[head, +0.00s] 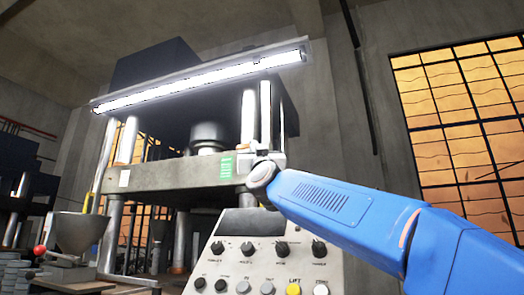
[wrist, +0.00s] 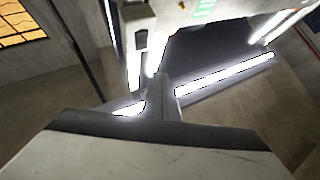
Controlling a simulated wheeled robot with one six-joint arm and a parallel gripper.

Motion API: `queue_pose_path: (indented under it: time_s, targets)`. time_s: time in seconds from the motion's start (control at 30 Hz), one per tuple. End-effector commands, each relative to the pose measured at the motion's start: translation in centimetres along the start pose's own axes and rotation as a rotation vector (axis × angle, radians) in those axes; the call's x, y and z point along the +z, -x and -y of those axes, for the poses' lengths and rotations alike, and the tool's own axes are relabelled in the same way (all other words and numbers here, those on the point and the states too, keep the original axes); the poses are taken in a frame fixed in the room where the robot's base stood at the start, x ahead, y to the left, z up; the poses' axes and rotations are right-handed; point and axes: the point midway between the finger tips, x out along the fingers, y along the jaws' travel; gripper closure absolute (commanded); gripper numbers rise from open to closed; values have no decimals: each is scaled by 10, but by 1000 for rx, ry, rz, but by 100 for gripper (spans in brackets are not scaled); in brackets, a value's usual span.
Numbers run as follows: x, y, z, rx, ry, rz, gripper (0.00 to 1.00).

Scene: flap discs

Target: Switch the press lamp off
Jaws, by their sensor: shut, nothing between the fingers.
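The press lamp (head: 205,77) is a long tube along the top front of the press, and it is lit bright white. It also shows lit in the wrist view (wrist: 225,74), partly behind my gripper (wrist: 161,80). My gripper is shut and empty, its fingers together and pointing up the picture. A small pale box (wrist: 137,14) with a dark part on its lower face is just beyond and left of the fingertips, apparently apart from them. I cannot tell for sure that it is the lamp's switch. In the head view my wrist covers this part of the press.
The press (head: 165,174) fills the middle, with a green label (head: 227,166) on its beam. A control panel (head: 262,262) with several knobs and buttons stands below my arm. A hopper (head: 78,232) is at the lower left, a barred window (head: 465,120) at the right.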

Motion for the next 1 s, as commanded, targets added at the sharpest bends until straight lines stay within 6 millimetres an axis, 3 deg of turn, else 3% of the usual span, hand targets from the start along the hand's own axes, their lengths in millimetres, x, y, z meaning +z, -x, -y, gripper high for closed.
queue_pose_path:
  time_s: [0.4,1.0]
  targets:
    - [20,-27,-20,0,1,0,100]
    - [21,-29,-22,0,0,0,100]
